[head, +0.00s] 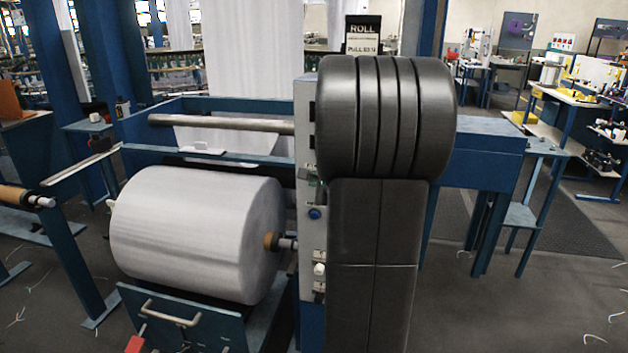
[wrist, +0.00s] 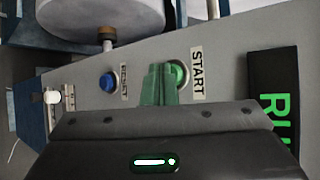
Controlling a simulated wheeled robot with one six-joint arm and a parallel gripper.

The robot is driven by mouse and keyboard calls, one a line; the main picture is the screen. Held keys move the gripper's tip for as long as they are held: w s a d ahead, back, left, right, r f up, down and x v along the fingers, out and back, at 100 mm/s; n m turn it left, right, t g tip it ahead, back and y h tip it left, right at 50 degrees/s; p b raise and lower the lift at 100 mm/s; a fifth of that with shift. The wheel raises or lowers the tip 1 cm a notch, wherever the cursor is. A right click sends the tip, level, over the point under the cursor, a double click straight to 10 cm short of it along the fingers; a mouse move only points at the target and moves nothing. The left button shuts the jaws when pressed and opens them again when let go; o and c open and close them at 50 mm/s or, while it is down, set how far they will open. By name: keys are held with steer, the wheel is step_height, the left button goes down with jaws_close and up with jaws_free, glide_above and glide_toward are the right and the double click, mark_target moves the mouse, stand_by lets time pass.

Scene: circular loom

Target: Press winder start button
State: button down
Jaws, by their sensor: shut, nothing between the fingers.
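The green start button (wrist: 179,74) sits on the grey control panel (wrist: 225,60) in the wrist view, left of a START label (wrist: 197,74). My gripper (wrist: 158,82) is shut and empty, its greenish fingers pointing at the panel. The fingers cover the left edge of the button; I cannot tell whether they touch it. The winder's white fabric roll (head: 190,235) shows at left.
A blue button (wrist: 107,82) with a RESET label lies left of my fingers; it also shows in the head view (head: 315,213). A white knob (wrist: 52,97) is farther left. A dark display (wrist: 274,95) with green letters is at right. Blue frame beams (head: 60,215) surround the roll.

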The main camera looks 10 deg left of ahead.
steer(key=shift+s, duration=0.85)
steer(key=s+b, duration=0.1)
steer(key=s, duration=0.4)
steer(key=shift+a, duration=0.1)
steer(key=shift+w, duration=0.1)
stand_by(0.5)
